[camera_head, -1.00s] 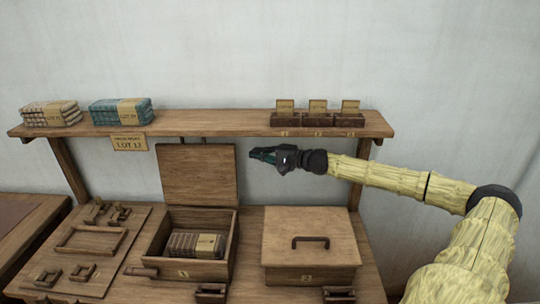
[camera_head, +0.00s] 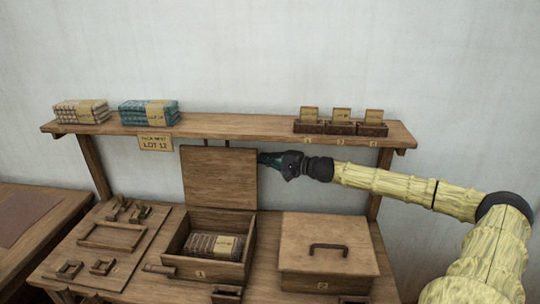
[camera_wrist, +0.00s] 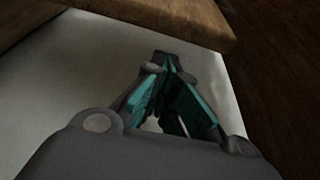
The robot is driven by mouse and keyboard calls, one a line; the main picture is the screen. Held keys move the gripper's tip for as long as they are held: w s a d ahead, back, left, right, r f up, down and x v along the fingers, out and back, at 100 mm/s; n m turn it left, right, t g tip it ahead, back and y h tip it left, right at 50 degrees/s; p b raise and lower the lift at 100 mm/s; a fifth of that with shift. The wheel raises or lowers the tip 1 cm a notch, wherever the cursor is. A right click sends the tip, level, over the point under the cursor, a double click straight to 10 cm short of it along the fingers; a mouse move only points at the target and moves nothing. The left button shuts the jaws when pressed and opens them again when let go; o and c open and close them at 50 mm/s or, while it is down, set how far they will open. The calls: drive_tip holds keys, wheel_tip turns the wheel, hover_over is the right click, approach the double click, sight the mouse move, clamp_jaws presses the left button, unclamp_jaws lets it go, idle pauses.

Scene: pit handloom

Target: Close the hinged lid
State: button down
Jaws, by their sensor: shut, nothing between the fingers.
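The hinged lid (camera_head: 218,178) stands raised, near upright, at the back of the open wooden box marked 1 (camera_head: 200,268). A bundle of folded cloth with a tan label (camera_head: 212,246) lies inside the box. My gripper (camera_head: 264,159) is shut and empty, at the upper right edge of the lid. I cannot tell whether it touches the lid or is behind or in front of it. In the wrist view my teal fingers (camera_wrist: 172,95) meet at the tips, and a wooden board (camera_wrist: 160,18) shows beyond them; which board is unclear.
A shelf (camera_head: 225,127) runs just above the lid, bearing cloth bundles (camera_head: 148,112) and small card boxes (camera_head: 341,127). A second box with a handled, closed lid (camera_head: 328,246) stands right of the open box. A wooden tray board (camera_head: 100,250) lies left.

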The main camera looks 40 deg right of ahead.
drive_tip(key=shift+s+a+p, duration=0.3)
drive_tip(key=shift+s+a, duration=0.3)
drive_tip(key=shift+d, duration=0.1)
drive_tip(key=s+a+n+t+y+b, duration=0.2)
drive_tip(key=s+a+n+b, duration=0.7)
drive_tip(key=b, duration=0.7)
drive_tip(key=shift+s+a+f+n, duration=0.3)
drive_tip(key=shift+s+a, duration=0.1)
drive_tip(key=shift+a, duration=0.7)
drive_tip(key=shift+a+r, duration=0.15)
drive_tip(key=shift+a, duration=0.05)
